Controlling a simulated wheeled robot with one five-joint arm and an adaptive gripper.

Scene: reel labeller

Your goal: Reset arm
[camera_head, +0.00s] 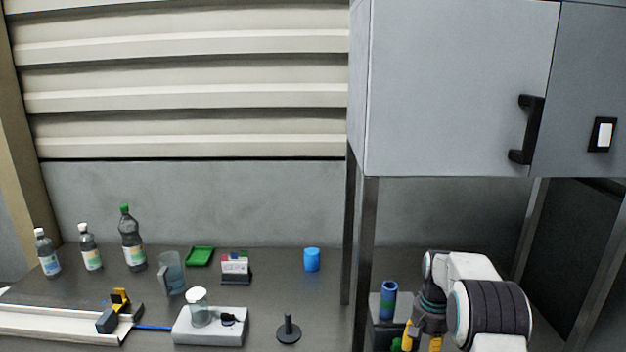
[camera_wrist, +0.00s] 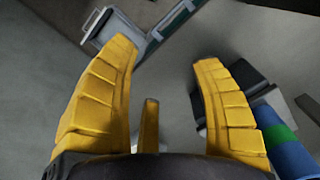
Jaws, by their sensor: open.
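In the head view my arm is at the lower right, under the raised grey cabinet, and my gripper (camera_head: 422,343) points down, partly cut off by the bottom edge. A blue cylinder with a green band (camera_head: 389,300) stands just left of my gripper in the head view. It also shows at the right edge of the wrist view (camera_wrist: 290,150), beside the right finger and apart from the space between the fingers.
The grey cabinet (camera_head: 455,90) with a black handle hangs above my arm, with a post (camera_head: 362,260) to its left. Bottles (camera_head: 133,245), a jug (camera_head: 172,274), a blue cup (camera_head: 312,260), a white device (camera_head: 210,328) and a black spindle stand (camera_head: 289,330) occupy the counter.

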